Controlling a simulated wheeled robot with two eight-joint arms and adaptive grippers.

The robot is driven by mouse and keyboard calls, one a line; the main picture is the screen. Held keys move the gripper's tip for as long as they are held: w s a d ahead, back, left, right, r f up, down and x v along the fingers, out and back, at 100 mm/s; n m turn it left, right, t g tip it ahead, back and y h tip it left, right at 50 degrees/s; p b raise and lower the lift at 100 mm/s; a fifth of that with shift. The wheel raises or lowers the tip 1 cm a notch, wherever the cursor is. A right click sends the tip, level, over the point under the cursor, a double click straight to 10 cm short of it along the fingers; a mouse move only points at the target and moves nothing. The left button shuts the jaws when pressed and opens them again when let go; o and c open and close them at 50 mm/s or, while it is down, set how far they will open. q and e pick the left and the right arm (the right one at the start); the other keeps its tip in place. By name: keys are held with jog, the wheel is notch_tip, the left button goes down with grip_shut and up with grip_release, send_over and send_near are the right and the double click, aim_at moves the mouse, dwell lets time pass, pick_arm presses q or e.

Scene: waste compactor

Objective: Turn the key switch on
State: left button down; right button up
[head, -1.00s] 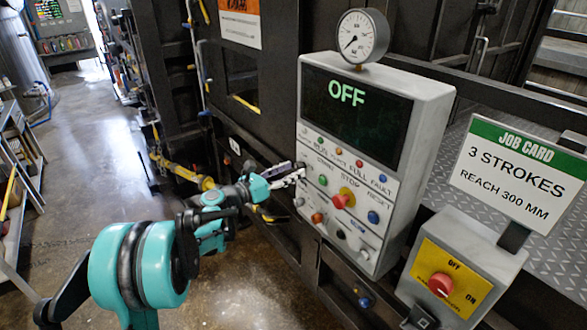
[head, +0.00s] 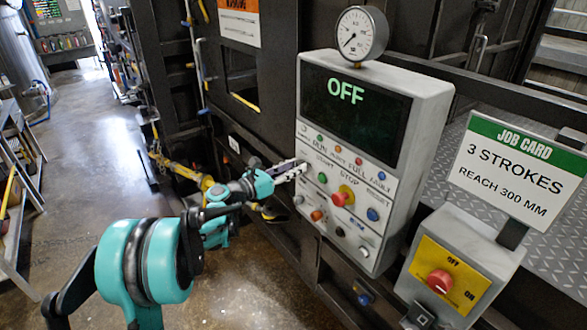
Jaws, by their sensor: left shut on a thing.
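The grey control panel (head: 428,120) stands at the centre right, and its dark display (head: 365,118) reads OFF. My left gripper (head: 298,168) is at the panel's left edge, level with the upper rows of controls. It is shut on the key switch, which its fingers mostly hide. My right gripper does not show.
A pressure gauge (head: 361,34) sits on top of the panel. A grey box with a red rotary switch (head: 440,281) on a yellow plate stands at the lower right. A job card (head: 520,172) reads 3 strokes, reach 300 mm. Open floor lies at the left.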

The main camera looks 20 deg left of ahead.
pick_arm(q)
jog(key=m+b, duration=0.4)
jog(key=m, duration=0.7)
jog(key=shift+m, duration=0.3)
dwell(0.3)
jog(key=c, duration=1.2)
grip_release()
